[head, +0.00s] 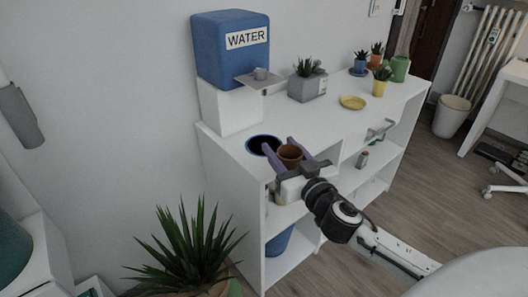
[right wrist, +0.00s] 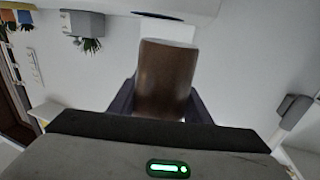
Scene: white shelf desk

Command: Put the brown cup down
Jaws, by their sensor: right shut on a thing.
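The brown cup (head: 290,154) is upright between the fingers of my right gripper (head: 291,154), which is shut on it. In the right wrist view the cup (right wrist: 166,78) fills the middle, with the purple fingers on both sides. My left gripper is not in view.
A blue water dispenser (head: 232,50) stands at the back left on a white block. A grey planter (head: 307,82), a yellow saucer (head: 353,102) and several small pots are farther along the desk. A spiky plant (head: 190,247) stands at front left.

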